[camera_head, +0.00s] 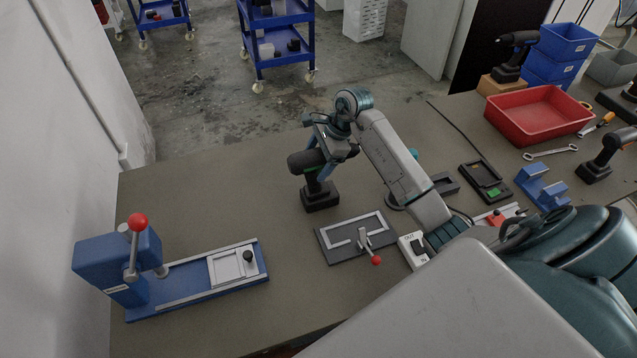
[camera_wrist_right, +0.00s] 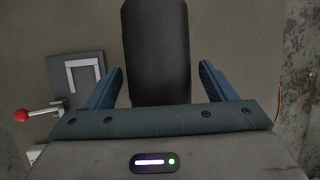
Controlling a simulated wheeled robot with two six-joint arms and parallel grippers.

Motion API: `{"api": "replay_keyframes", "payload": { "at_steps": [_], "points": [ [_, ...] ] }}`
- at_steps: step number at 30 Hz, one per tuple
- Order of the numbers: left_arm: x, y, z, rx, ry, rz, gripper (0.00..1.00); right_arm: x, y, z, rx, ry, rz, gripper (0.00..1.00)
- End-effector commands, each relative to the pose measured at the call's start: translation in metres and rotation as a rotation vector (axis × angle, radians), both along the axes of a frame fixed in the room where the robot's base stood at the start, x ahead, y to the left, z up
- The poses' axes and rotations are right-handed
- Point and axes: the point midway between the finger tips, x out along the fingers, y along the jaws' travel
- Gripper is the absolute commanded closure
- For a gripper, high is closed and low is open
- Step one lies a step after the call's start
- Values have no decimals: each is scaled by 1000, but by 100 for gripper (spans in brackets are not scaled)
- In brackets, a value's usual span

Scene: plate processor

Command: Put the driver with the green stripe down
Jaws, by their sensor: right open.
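A dark power driver (camera_head: 320,194) stands upright on its battery base on the table, behind the grey fixture plate. In the right wrist view the driver's dark body (camera_wrist_right: 157,50) lies between the two blue fingers of the gripper (camera_wrist_right: 160,82), with gaps on both sides. My left gripper is not in view.
The grey fixture plate (camera_head: 334,247) with a red-knobbed lever stands just in front of the driver. A blue press (camera_head: 120,262) is at the left. A red bin (camera_head: 513,124), a second driver (camera_head: 515,50) and a third driver (camera_head: 603,156) are at the right. The table left of the driver is clear.

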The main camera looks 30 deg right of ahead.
Motion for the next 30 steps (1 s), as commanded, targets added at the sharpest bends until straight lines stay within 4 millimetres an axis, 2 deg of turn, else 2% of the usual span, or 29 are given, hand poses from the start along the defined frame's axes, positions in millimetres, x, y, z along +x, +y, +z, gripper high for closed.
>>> {"api": "replay_keyframes", "payload": {
  "at_steps": [5, 15, 17, 30],
  "points": [
    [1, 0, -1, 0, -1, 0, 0, 0, 0, -1, 0, 0, 0, 24],
    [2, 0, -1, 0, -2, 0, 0, 0, 0, 0, 0, 0, 0, 91],
    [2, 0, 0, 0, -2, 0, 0, 0, 0, 0, 0, 0, 0, 100],
    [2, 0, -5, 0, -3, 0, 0, 2, 0, 9, -1, -8, 1, 100]
  ]
}}
